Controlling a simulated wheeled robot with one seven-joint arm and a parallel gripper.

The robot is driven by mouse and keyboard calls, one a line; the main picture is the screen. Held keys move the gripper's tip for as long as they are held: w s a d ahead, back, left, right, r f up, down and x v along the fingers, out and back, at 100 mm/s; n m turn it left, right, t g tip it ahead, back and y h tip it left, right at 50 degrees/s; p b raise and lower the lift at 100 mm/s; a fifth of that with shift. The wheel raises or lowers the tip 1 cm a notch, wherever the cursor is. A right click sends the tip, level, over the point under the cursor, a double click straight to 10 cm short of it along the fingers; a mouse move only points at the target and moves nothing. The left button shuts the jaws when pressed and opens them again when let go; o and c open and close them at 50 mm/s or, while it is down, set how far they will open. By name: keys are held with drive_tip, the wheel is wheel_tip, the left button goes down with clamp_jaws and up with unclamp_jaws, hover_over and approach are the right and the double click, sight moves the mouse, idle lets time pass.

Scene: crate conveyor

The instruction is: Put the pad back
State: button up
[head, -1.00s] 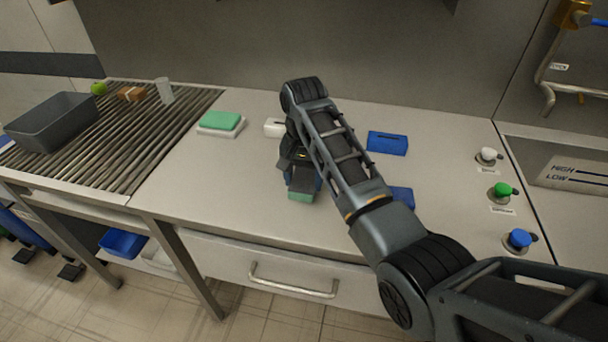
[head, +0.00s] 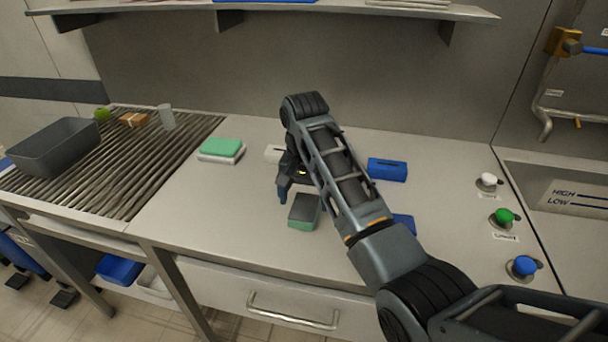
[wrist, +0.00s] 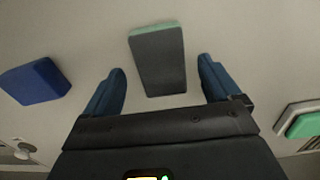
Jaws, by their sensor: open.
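A pad (head: 304,211), dark grey on top with a green edge, lies on the counter in front of my gripper. In the wrist view the pad (wrist: 159,65) shows between and beyond the blue fingers, with clear gaps on both sides. My gripper (wrist: 162,80) is open and empty. In the head view my gripper (head: 293,189) is just behind the pad, its right finger partly hidden by my arm. A green pad (head: 221,146) lies on a white tray (head: 207,157) to the left; part of it shows in the wrist view (wrist: 304,125).
A blue block (head: 387,170) and a partly hidden one (head: 404,223) lie right of my arm. A white block (head: 273,153) is behind my gripper. A grey crate (head: 55,148) stands on the roller conveyor (head: 130,160). Knobs (head: 505,217) line the right side. The front left counter is clear.

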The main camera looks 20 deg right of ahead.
sight(305, 207)
wheel_tip(305, 207, up, 2)
drive_tip(key=shift+w+r, duration=0.2)
drive_tip(key=shift+r, duration=0.75)
drive_tip(key=shift+s+d+r+p, duration=0.1)
drive_tip(key=shift+s+r+p, duration=0.1)
drive_tip(key=shift+r+p, duration=0.2)
drive_tip(key=shift+w+r, duration=0.15)
drive_tip(key=shift+r, duration=2.15)
drive_tip(key=shift+s, duration=0.2)
